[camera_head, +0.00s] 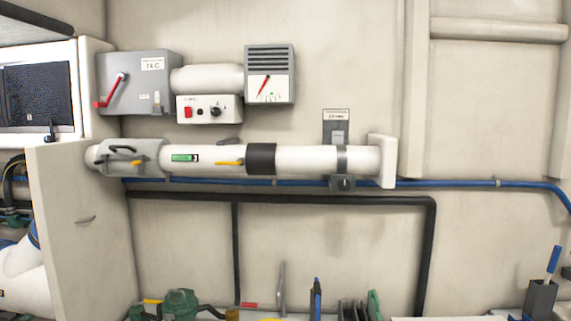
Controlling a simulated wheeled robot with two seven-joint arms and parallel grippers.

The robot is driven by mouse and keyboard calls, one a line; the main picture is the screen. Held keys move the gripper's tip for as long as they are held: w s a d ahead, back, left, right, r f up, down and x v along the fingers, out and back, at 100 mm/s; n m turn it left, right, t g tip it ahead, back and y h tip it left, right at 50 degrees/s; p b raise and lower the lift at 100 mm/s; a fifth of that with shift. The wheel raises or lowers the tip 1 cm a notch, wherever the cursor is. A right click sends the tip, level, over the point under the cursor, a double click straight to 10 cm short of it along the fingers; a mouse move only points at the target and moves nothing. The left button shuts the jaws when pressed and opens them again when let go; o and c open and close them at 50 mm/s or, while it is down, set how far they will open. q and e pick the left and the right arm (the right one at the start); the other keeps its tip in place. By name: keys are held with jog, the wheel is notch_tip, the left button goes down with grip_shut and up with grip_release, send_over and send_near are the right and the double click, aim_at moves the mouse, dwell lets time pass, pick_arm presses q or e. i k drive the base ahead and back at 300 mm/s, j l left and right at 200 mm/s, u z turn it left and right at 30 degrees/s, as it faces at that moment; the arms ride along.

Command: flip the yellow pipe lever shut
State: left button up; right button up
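A small yellow lever (229,163) sits on the front of a thick white horizontal pipe (310,158). It lies roughly along the pipe, just left of a black band (261,158). Another small yellow handle (152,301) shows low at the left, beside green fittings (181,304); its lower parts are cut off by the picture's edge. I cannot tell from this view whether either one is open or shut. Neither of my grippers is in view.
Above the pipe are a grey switch box (140,85) with a red handle and a gauge box (270,75). A blue hose (460,183) and black pipe (330,199) run below. A pale cabinet panel (82,225) stands at left. The wall at right is mostly bare.

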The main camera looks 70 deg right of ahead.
aim_at(241, 162)
jog(key=z, duration=1.85)
